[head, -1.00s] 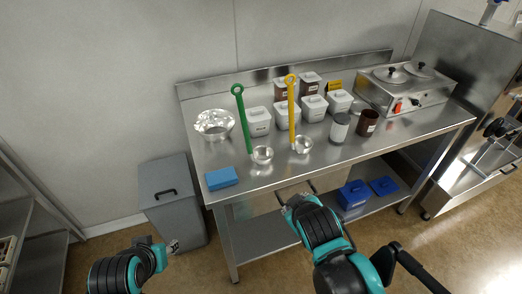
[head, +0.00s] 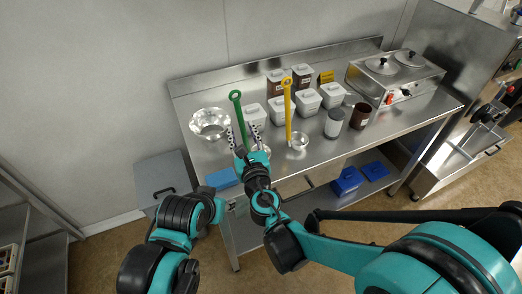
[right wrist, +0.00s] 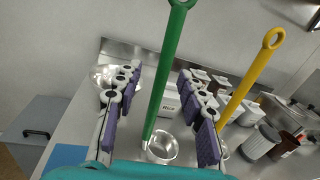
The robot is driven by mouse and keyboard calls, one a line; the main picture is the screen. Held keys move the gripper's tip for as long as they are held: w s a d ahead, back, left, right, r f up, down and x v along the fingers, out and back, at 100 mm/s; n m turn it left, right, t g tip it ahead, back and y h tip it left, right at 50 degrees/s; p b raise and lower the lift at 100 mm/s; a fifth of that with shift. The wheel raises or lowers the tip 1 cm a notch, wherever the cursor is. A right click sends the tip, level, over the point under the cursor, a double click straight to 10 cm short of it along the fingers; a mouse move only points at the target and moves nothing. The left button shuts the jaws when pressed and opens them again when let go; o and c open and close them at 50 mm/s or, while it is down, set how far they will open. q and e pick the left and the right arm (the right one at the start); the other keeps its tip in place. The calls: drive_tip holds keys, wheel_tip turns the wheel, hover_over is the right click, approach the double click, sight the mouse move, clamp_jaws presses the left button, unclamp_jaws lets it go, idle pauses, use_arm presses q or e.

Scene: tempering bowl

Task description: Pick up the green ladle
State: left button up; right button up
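The green ladle (head: 239,112) stands with its handle tall, ring end up, over the steel table. In the right wrist view its green handle (right wrist: 165,80) rises between my fingers, with its round steel bowl (right wrist: 162,148) below. My right gripper (head: 243,136) is open, one finger on each side of the handle, with visible gaps; its purple-padded fingers show in the right wrist view (right wrist: 160,107). In the head view it partly hides the ladle's bowl. My left arm is low at the left front; its fingers cannot be made out clearly.
A yellow ladle (head: 288,105) stands close to the right. Several lidded white containers (head: 278,107) stand behind, with a two-lidded steel appliance (head: 395,78) farther right.

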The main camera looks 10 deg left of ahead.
sight(242, 123)
drive_tip(key=x, duration=0.1)
drive_tip(key=b+x, duration=0.1)
drive_tip(key=x, duration=0.3)
drive_tip(key=shift+w+d+f+b, duration=0.3)
drive_tip(key=shift+f+b, duration=0.05)
drive_tip(key=shift+f, duration=0.05)
drive_tip(key=shift+w+a, duration=0.1)
drive_tip(key=shift+w, duration=0.1)
drive_tip(key=shift+s+r, duration=0.1)
drive_tip(key=shift+c, duration=0.3)
clamp_jaws()
